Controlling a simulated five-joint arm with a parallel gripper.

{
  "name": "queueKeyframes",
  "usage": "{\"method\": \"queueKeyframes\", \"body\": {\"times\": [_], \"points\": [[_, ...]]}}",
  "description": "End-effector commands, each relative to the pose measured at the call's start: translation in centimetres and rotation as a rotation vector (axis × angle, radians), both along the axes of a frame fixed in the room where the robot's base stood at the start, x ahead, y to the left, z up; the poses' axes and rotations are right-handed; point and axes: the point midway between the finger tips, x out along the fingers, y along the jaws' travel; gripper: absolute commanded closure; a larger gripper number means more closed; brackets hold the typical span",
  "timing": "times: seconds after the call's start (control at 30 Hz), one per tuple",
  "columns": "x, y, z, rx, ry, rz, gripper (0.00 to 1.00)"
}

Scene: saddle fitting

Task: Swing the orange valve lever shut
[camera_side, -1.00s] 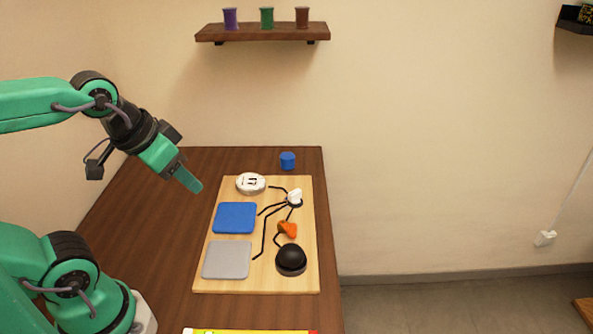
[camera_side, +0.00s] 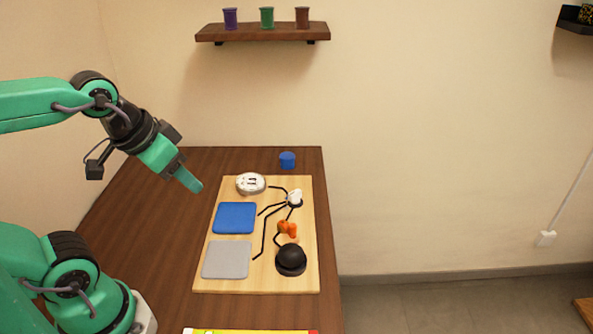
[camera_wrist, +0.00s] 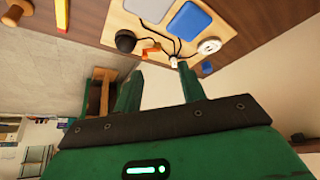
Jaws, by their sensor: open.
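The orange valve lever (camera_side: 288,229) sits on the right part of a light wooden board (camera_side: 306,276), between a white fitting and a black dome. It shows small in the wrist view (camera_wrist: 151,50), beyond my fingers; its exact angle is hard to read. My gripper (camera_side: 190,181) hangs in the air above the board's far left side, up and left of the lever and well apart from it. In the wrist view its two green fingers (camera_wrist: 160,82) stand apart with nothing between them.
The board also bears a blue square pad (camera_side: 235,218), a grey square pad (camera_side: 227,260), a white round socket piece (camera_side: 250,183), a black dome (camera_side: 291,258), a white fitting (camera_side: 295,197) and black cords. A blue cup (camera_side: 287,160) stands behind. The table's left side is clear.

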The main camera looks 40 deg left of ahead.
Motion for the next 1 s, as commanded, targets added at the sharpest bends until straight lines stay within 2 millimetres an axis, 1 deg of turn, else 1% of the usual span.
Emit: {"method": "queueKeyframes", "body": {"times": [0.5, 0.67, 0.87, 1.0], "points": [[0.0, 0.0, 0.0, 0.000, 0.000, 0.000, 0.60], [0.3, -0.1, 0.1, -0.005, 0.007, 0.007, 0.60], [1.7, -0.3, 0.1, -0.025, 0.045, 0.036, 0.60], [3.5, -0.7, 0.0, -0.048, 0.088, 0.075, 0.60]]}}
